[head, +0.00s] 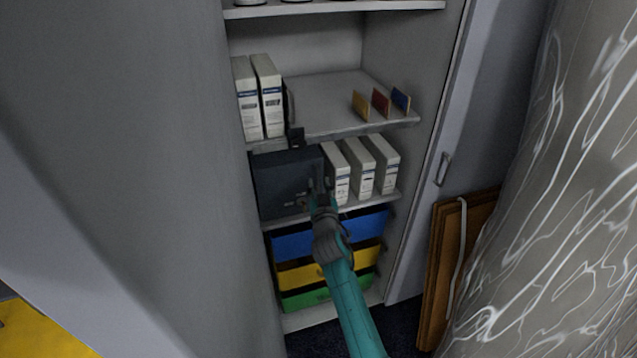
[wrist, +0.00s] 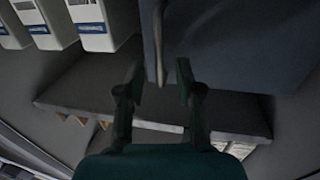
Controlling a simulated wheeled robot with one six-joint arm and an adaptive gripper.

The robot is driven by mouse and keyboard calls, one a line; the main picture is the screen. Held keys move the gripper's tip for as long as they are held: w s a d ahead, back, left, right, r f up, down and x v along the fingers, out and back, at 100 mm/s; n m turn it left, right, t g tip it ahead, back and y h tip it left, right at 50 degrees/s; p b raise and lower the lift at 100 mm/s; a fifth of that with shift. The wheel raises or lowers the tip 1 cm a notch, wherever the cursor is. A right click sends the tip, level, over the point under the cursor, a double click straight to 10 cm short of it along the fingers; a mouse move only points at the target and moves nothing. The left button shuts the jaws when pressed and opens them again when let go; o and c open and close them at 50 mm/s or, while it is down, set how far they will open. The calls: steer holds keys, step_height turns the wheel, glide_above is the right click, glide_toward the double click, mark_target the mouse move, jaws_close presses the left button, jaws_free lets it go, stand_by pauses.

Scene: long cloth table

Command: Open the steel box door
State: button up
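The dark steel box (head: 282,178) stands on the middle shelf of the cabinet, at the left of that shelf. Its door front looks shut. In the wrist view, the dark blue-grey door face (wrist: 235,45) fills the upper right, and a pale upright bar that looks like its handle (wrist: 157,35) runs down from the top edge. My gripper (head: 319,187) is in front of the box's right edge. In the wrist view, my gripper (wrist: 158,72) is open, with the lower end of the bar between its fingertips in the picture; contact cannot be told.
White binders (head: 359,168) stand close to the right of the box. The shelf above (head: 325,102) holds more binders and small coloured cards. Blue, yellow and green bins (head: 300,272) sit below. The open cabinet door (head: 440,150) stands at the right, wooden boards (head: 440,265) beside it.

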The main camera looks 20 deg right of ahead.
steer(key=shift+w+d, duration=0.2)
steer(key=shift+w, duration=0.75)
jaws_close()
steer(key=shift+s, duration=0.1)
